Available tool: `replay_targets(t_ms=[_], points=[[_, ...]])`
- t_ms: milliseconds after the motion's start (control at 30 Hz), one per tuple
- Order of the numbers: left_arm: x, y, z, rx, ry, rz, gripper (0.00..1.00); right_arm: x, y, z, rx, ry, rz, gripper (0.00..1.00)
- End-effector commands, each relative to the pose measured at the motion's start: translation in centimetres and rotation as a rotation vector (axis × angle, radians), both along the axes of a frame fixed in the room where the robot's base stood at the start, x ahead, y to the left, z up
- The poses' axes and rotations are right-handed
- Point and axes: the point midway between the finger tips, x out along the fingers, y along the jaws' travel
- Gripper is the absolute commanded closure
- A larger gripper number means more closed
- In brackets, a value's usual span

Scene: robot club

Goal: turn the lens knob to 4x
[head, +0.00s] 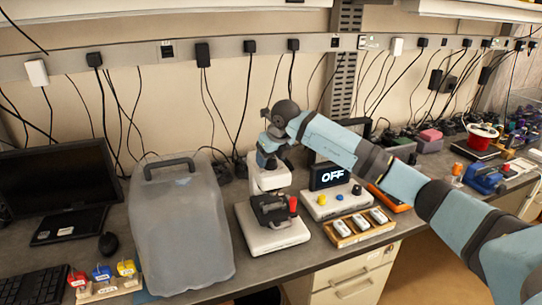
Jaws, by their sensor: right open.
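A white microscope (262,236) with a black stage and a red part (293,204) on its right side stands on the bench. Beside it is a white control box (323,211) with a yellow, a blue and a black knob (357,190) on top. A dark display reading OFF (331,176) stands behind these knobs. I cannot tell which part is the lens knob, and no 4x mark is readable. My right arm reaches in from the right, and my right gripper (267,158) is open at the top of the microscope. Its fingertips are partly hidden. My left gripper is out of view.
A wooden tray (345,240) with several white pieces lies in front of the control box. A monitor (60,182), a keyboard (35,287) and coloured padlock-like items (103,272) are at left. Cables hang behind.

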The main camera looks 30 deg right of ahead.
Motion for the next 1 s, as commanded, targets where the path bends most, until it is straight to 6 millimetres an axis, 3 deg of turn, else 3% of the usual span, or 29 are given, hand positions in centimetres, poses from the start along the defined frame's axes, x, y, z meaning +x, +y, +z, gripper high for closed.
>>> replay_targets(t_ms=[267,400,500,1000], points=[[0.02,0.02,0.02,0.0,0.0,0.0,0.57,0.05,0.01,-0.16,0.0,0.0,0.0,0.36],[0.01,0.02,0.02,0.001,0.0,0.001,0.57,0.05,0.02,-0.14,0.0,0.0,0.0,0.68],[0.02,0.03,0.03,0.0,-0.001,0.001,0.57,0.04,0.02,-0.13,0.0,0.0,0.0,0.84],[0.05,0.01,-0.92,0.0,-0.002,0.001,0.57,0.1,-0.08,-0.28,0.0,-0.001,0.131,0.84]])
